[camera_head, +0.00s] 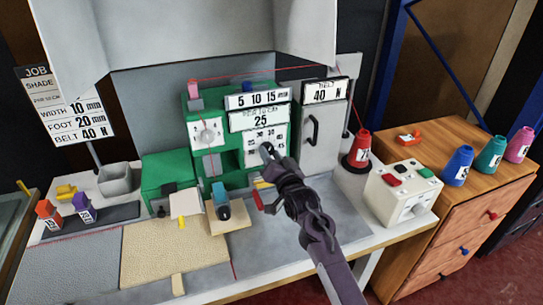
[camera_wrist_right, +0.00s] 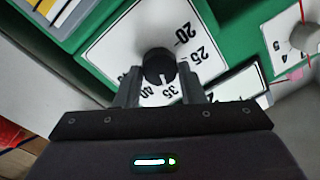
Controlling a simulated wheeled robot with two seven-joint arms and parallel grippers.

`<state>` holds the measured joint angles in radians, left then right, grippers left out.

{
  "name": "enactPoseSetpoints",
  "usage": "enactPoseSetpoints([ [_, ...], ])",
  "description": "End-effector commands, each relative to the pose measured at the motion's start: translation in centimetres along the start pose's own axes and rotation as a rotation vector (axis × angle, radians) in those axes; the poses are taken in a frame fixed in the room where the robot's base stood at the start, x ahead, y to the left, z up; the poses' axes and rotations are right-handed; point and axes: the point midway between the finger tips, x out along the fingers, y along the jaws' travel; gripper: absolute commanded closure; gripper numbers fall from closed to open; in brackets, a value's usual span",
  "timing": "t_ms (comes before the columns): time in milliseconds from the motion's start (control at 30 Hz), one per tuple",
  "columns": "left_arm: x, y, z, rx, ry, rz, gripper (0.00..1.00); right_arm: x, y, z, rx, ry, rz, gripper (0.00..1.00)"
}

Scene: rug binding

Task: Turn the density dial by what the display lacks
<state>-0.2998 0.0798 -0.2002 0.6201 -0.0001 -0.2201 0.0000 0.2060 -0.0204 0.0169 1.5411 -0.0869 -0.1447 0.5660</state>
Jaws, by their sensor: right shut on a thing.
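My right gripper (camera_head: 268,155) reaches up to the density dial on the front of the green machine (camera_head: 226,180). In the right wrist view its fingers (camera_wrist_right: 158,80) are shut on the dark round knob (camera_wrist_right: 158,68) of that dial. The white dial plate (camera_wrist_right: 115,50) there carries numbers such as 20, 25, 35 and 40; the fingers hide part of the scale. The knob's exact pointing is hard to read. Above the dial, one display (camera_head: 258,118) reads 25, and a plate (camera_head: 257,98) reads 5 10 15 mm. My left gripper is not in view.
A job card (camera_head: 72,110) reads width 10 mm, foot 20 mm, belt 40 N. A red cone (camera_head: 358,150) and a white button box (camera_head: 402,192) stand at right. A beige rug piece (camera_head: 175,250) lies in front.

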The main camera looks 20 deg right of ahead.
Motion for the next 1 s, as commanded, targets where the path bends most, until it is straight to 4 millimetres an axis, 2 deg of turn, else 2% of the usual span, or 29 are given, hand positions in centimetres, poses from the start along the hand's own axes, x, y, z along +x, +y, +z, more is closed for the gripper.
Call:
enactPoseSetpoints([
  [67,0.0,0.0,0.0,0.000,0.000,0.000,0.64,0.0,0.0,0.0,-0.001,0.000,0.000,0.87],
  [100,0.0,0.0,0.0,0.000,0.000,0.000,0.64,0.0,0.0,0.0,-0.001,0.000,0.000,0.60],
  [233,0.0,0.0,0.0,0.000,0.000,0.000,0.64,0.0,0.0,0.0,-0.001,0.000,0.000,0.43],
  [600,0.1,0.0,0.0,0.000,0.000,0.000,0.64,-0.5,0.0,0.1,-0.002,0.000,0.000,0.43],
  [1000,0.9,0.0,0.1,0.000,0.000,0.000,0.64,-6.6,0.1,0.2,-0.002,-0.001,0.001,0.43],
])
